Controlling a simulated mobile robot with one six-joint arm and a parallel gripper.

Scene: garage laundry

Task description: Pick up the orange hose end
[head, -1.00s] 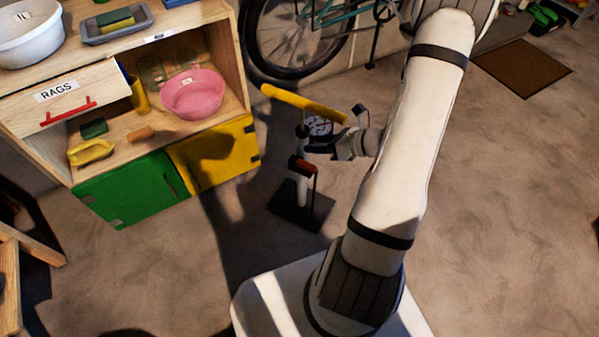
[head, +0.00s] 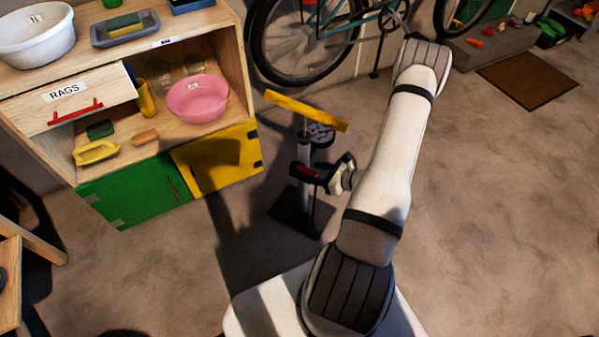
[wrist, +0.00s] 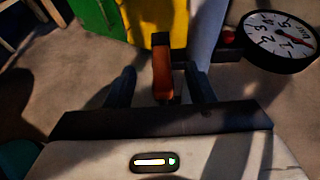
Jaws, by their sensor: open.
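The orange hose end (wrist: 162,78) stands upright in the middle of the wrist view, between my gripper's two fingers. My gripper (wrist: 160,71) is open, with a visible gap to the hose end on each side. In the head view the hose end (head: 307,171) shows as a small orange-red piece beside the pump's column, partly hidden by my gripper (head: 318,172). The floor pump has a yellow bar handle (head: 306,111), a round dial gauge (wrist: 279,42) and a dark base plate (head: 290,213).
A wooden cabinet with green (head: 135,190) and yellow (head: 215,160) doors stands left of the pump. A pink basin (head: 197,100) sits on its shelf. A bicycle (head: 300,45) is behind the pump. The floor to the right is clear up to a brown mat (head: 528,73).

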